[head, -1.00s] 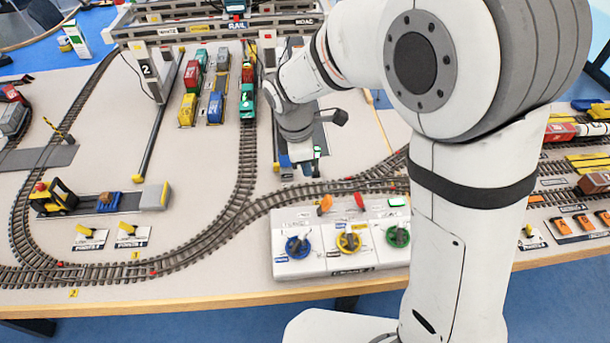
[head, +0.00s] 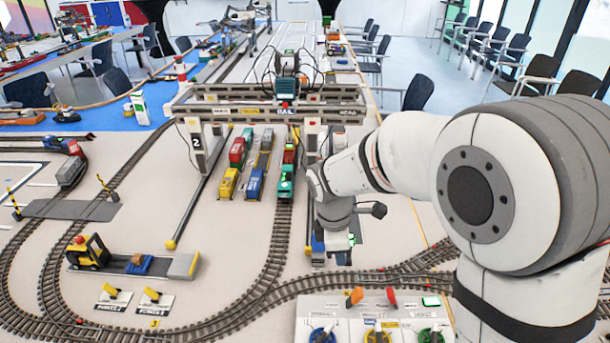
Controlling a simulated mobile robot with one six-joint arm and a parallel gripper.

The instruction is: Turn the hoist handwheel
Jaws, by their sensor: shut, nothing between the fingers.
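A white control box (head: 345,306) at the bottom edge carries three handwheels: blue (head: 322,334), yellow (head: 376,335) and green (head: 430,335). The picture's edge cuts them off, and their labels are too small to tell which one is the hoist's. Orange and red levers stand behind them. The gantry crane (head: 262,112) spans the tracks farther back. My gripper (head: 335,250) points down beyond the box, near the crane's right leg. It is shut and empty, apart from the handwheels; my wrist hides part of it.
Train wagons (head: 256,183) in several colours stand on tracks under the crane. A yellow buffer vehicle (head: 90,252) stands at the left. Curved track (head: 270,300) runs between the box and the crane. My arm covers the right side. Open tabletop lies left of the middle.

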